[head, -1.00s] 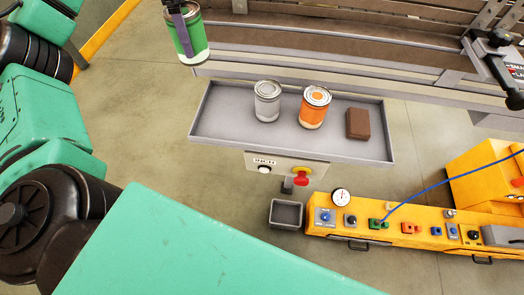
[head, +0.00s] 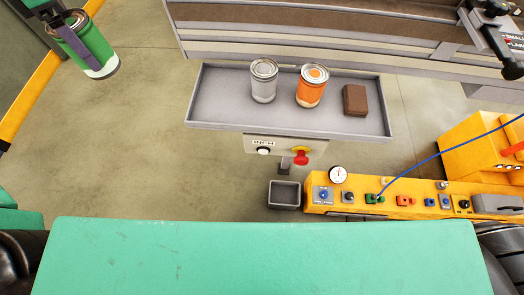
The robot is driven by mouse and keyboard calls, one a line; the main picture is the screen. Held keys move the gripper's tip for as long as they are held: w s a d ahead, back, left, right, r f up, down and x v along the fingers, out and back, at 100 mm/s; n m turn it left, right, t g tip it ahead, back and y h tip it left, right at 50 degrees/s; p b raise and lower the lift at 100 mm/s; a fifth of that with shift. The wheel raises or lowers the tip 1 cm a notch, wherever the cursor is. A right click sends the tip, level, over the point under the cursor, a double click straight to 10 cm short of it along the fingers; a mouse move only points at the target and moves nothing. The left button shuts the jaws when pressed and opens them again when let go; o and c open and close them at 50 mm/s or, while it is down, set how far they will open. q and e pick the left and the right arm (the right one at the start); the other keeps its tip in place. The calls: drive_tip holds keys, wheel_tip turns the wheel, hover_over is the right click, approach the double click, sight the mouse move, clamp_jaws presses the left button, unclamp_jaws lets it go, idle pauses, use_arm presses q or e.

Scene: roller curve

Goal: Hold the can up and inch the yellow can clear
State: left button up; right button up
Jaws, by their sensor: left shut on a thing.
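My left gripper (head: 70,34) is at the upper left, shut on a green can (head: 93,48). The can has a pale bottom band and is tilted, held up in the air left of the grey tray. A dark finger lies across its side. An orange can (head: 311,88) and a plain silver can (head: 264,82) stand upright on the tray (head: 225,119). I see no can that is clearly yellow. My right gripper is out of the picture.
A brown block (head: 355,100) lies on the tray. Below hangs a button panel (head: 284,148) with a white button and a red stop knob (head: 300,158). A small grey bin (head: 284,194) sits beside a yellow console (head: 410,204). A long machine frame (head: 330,50) runs behind.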

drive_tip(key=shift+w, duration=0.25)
